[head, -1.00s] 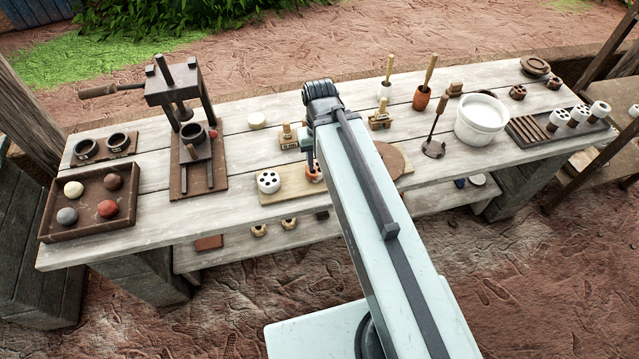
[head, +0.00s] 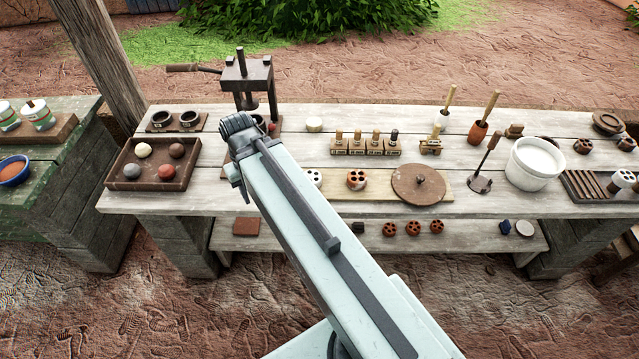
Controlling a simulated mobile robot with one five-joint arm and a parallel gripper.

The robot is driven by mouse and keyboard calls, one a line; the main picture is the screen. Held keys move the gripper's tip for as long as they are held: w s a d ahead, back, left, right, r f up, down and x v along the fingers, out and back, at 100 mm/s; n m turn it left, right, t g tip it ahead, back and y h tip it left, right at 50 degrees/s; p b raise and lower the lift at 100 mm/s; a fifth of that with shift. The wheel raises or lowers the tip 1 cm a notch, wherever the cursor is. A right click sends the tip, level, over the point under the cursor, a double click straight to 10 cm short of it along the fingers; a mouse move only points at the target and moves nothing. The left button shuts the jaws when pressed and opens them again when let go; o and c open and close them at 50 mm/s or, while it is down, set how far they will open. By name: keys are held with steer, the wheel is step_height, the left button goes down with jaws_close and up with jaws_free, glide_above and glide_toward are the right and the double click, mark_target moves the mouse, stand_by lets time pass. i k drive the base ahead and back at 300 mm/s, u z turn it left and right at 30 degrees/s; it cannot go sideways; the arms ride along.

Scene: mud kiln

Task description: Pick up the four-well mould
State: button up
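On the pale board (head: 376,194) on the bench stand two small round pieces with holes on top. Similar reddish holed pieces (head: 413,228) lie on the lower shelf. The holes are too small to tell surely which piece is the four-well mould. My gripper (head: 241,184) hangs at the arm's end, left of the white piece and apart from it. The arm mostly covers it, so its fingers are unclear.
A tray of coloured balls (head: 128,187) is left of my gripper, and a press (head: 246,80) stands behind. A round brown disc (head: 421,184), several small stamps (head: 365,146) and a white tub (head: 535,164) are to the right. A green bench (head: 60,185) is far left.

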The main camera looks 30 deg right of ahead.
mark_target(357, 178)
steer(key=u, duration=1.65)
steer(key=k, duration=0.75)
steer(key=u, duration=0.1)
